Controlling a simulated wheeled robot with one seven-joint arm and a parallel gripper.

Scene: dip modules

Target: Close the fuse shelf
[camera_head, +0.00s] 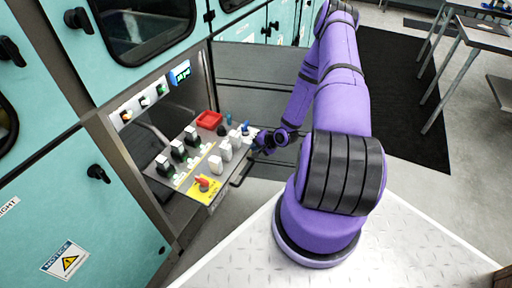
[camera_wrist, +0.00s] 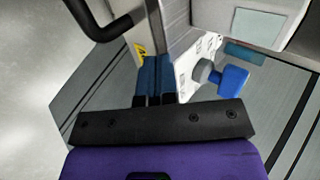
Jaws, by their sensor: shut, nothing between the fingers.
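The fuse shelf (camera_head: 216,194) is pulled out of an opening in the teal cabinet. It carries black and white modules, a red tray, blue knobs and a red switch on a yellow plate. My gripper (camera_head: 254,140) is at the shelf's far right end, beside the blue knobs. In the wrist view my gripper's blue fingers (camera_wrist: 154,72) are together and empty, close to the shelf's edge. A blue knob (camera_wrist: 232,80) stands just right of them. Whether the fingertips touch the shelf cannot be told.
A black bar handle (camera_wrist: 104,26) is left of the fingers in the wrist view. A dark grey panel (camera_head: 262,64) stands behind the shelf. Teal cabinet doors (camera_head: 85,210) flank the opening. A metal table (camera_head: 480,35) is at far right, and a black mat (camera_head: 410,100) lies on the floor.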

